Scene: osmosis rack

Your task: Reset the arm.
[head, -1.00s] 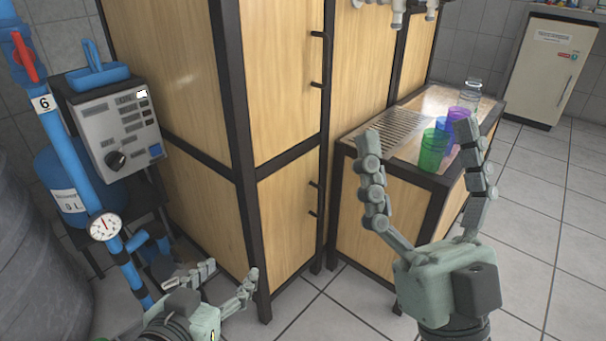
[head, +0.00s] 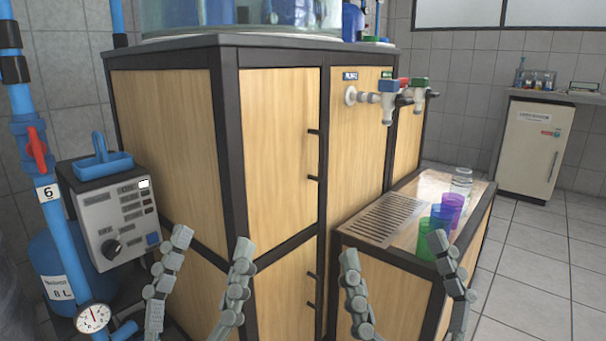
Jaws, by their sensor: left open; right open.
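My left gripper (head: 210,240) is open and empty, with its fingers pointing up in front of the lower part of the wooden cabinet (head: 277,150). My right gripper (head: 393,248) is open and empty, in front of the low side counter (head: 385,278). Its right finger overlaps the counter's front corner in the picture. The palms and arms of both grippers are below the picture edge. I cannot tell how far the fingers are from the wood.
Green (head: 425,239), blue (head: 441,217) and purple (head: 452,207) cups and a clear bottle (head: 461,184) stand on the counter by a drain grate (head: 388,217). Taps (head: 388,97) jut out above. A grey control box (head: 115,222), blue pipes and a gauge (head: 92,317) are at left. Floor at right is clear.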

